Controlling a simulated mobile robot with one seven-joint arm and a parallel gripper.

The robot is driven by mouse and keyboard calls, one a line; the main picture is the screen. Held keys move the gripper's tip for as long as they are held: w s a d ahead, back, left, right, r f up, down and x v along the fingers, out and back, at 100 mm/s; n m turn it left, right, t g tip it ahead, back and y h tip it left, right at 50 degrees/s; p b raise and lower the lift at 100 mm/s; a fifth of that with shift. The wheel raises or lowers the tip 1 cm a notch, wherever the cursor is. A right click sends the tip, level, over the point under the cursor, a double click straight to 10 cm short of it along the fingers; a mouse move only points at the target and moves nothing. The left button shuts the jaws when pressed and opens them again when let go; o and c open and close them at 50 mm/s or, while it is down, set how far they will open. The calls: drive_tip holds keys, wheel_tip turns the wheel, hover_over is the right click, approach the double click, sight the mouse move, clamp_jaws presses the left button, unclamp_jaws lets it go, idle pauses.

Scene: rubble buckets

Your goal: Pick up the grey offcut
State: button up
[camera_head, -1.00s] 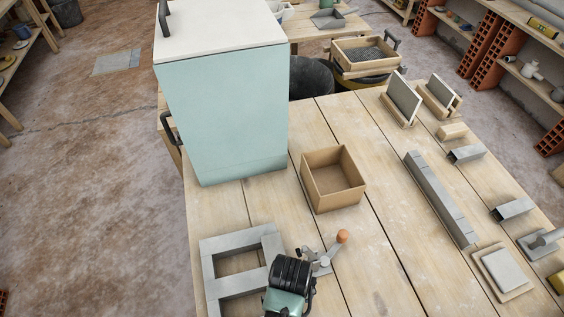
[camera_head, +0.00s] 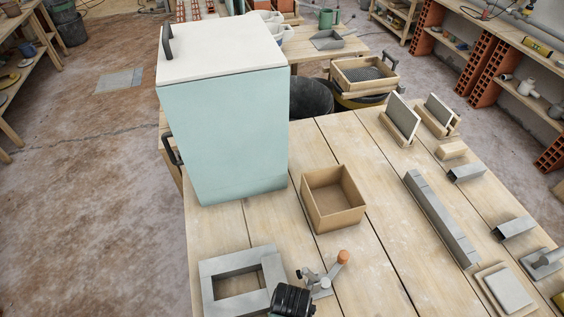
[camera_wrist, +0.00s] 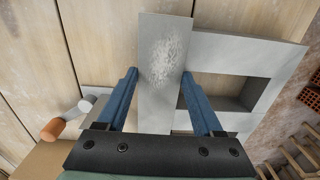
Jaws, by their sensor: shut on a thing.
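The grey offcut (camera_wrist: 165,75) is a flat grey bar with a rough whitish patch, between the two blue fingers of my gripper (camera_wrist: 160,76) in the wrist view. My gripper is shut on it. Its right side borders or overlaps the grey rectangular frame (camera_wrist: 235,48); I cannot tell whether they touch. In the head view the frame (camera_head: 222,264) lies at the table's near left, and my dark wrist (camera_head: 292,301) is at the bottom edge. The fingertips are hidden there.
A clamp with an orange-ended lever (camera_head: 342,258) stands close beside my wrist. An open cardboard box (camera_head: 333,215) and a tall pale-green cabinet (camera_head: 225,130) stand behind. A long grey bar (camera_head: 440,220) lies to the right. Bare planks lie between the box and that bar.

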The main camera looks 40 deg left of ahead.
clamp_jaws()
wheel_tip(320, 180, up, 18)
drive_tip(key=p, duration=0.3)
drive_tip(key=f+p, duration=0.1)
drive_tip(key=f, duration=0.2)
drive_tip(key=w+a+f+p, duration=0.1)
drive_tip(key=f, duration=0.3)
drive_tip(key=w+a+f, duration=0.1)
drive_tip(key=f, duration=0.3)
drive_tip(key=shift+p, duration=0.4)
drive_tip(key=shift+s, duration=0.1)
